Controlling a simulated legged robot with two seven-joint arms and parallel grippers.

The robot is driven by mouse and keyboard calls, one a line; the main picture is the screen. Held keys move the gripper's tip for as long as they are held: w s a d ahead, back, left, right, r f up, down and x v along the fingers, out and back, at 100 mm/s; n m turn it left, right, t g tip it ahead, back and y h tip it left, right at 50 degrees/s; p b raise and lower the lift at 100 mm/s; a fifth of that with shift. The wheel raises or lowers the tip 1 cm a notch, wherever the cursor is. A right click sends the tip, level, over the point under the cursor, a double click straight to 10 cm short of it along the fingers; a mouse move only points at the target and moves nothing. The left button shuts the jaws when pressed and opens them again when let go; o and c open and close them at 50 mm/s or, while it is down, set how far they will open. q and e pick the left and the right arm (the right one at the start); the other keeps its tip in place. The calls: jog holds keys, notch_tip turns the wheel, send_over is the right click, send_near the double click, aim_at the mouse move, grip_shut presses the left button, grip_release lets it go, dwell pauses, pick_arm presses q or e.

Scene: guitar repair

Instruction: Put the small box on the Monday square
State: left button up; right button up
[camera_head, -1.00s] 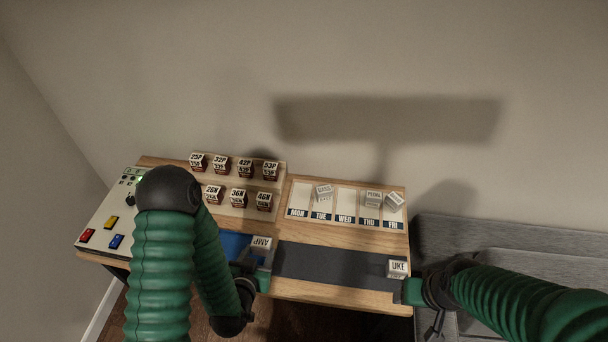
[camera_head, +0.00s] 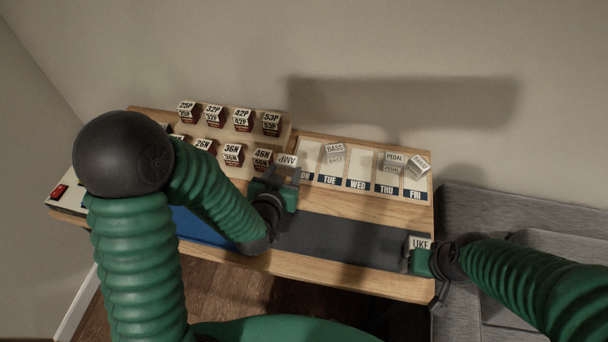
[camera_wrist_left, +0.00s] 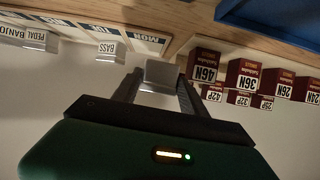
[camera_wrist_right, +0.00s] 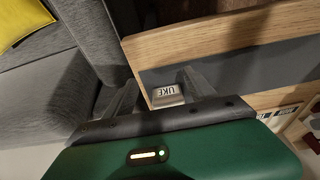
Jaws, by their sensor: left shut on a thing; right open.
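A small white box marked AMP (camera_head: 287,160) is held in my left gripper (camera_head: 283,177), beside the partly hidden Monday square (camera_head: 309,162). The left wrist view shows the box (camera_wrist_left: 160,74) between the closed fingers, near the MON label (camera_wrist_left: 150,38). I cannot tell whether it touches the board. My right gripper (camera_head: 410,256) is open at a white box marked UKE (camera_head: 419,242) on the dark strip's right end. In the right wrist view the UKE box (camera_wrist_right: 166,95) sits between the spread fingers.
The BASS box (camera_head: 335,152) stands on the Tuesday square, the PEDAL box (camera_head: 393,161) on Thursday and a tilted BANJO box (camera_head: 419,164) on Friday. A rack of string boxes (camera_head: 233,152) stands just left of my left gripper. The dark strip's middle (camera_head: 340,237) is clear.

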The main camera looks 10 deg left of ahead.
pick_arm(q)
jog(key=shift+w+d+r+p, duration=0.1)
jog(key=shift+w+d+p, duration=0.55)
jog(key=shift+w, duration=0.25)
pick_arm(e)
jog(key=shift+s+r, duration=0.2)
jog(key=shift+r, duration=0.05)
pick_arm(q)
send_over(303, 172)
jog(key=shift+a+f, duration=0.2)
jog(key=shift+f, duration=0.25)
pick_arm(e)
jog(key=shift+w+a, duration=0.15)
pick_arm(q)
jog(key=shift+w+d+f+b, duration=0.1)
jog(key=shift+f+b, duration=0.1)
jog(key=shift+f, duration=0.7)
jog(key=shift+w+d+f+b, duration=0.1)
jog(key=shift+f+b, duration=0.05)
jog(key=shift+f, duration=0.7)
pick_arm(e)
jog(key=shift+f, duration=0.35)
pick_arm(q)
jog(key=o, duration=1.4)
jog(key=shift+s, duration=0.15)
